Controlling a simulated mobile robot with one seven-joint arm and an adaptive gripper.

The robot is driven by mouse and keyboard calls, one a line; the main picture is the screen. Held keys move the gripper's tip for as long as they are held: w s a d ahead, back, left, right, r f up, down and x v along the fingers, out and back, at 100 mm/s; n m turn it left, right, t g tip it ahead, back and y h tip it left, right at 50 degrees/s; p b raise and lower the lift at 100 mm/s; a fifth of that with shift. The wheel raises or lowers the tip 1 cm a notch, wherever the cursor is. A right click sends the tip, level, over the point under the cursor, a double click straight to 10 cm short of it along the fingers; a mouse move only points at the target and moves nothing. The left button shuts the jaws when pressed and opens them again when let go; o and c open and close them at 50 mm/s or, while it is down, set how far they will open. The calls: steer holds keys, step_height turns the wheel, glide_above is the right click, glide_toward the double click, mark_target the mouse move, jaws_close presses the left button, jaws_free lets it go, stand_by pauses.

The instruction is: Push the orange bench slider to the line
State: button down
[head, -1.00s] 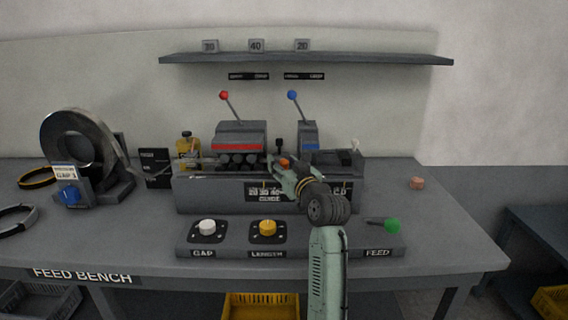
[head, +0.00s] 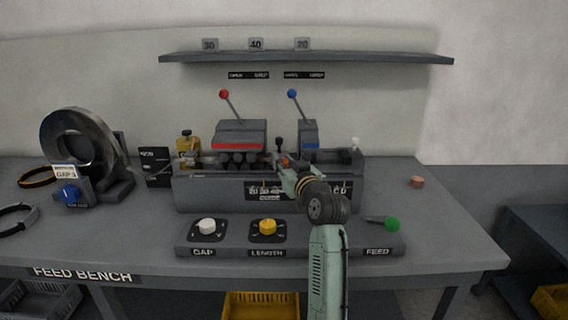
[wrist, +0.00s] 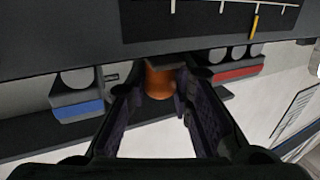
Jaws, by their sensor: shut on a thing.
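The orange slider (wrist: 160,82) is a small round-sided knob between the two fingers of my gripper (wrist: 155,92) in the wrist view. The gripper is shut on it. In the head view my gripper (head: 285,172) reaches the front of the grey bench machine, and only a bit of the orange slider (head: 286,160) shows beside it. A dark scale plate (wrist: 200,18) carries pale tick marks and one yellow line (wrist: 254,27), which is to the right of the slider in the wrist view. My gripper partly hides the scale in the head view.
Red-knobbed (head: 224,94) and blue-knobbed (head: 292,94) levers rise behind the slider. A panel with a white knob (head: 206,226), a yellow knob (head: 267,227) and a green-ended lever (head: 392,224) lies in front. The bench's right side is mostly clear.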

steer(key=d+b, duration=0.3)
steer(key=d, duration=0.4)
steer(key=c, duration=1.4)
jaws_free()
steer(key=shift+o, duration=0.2)
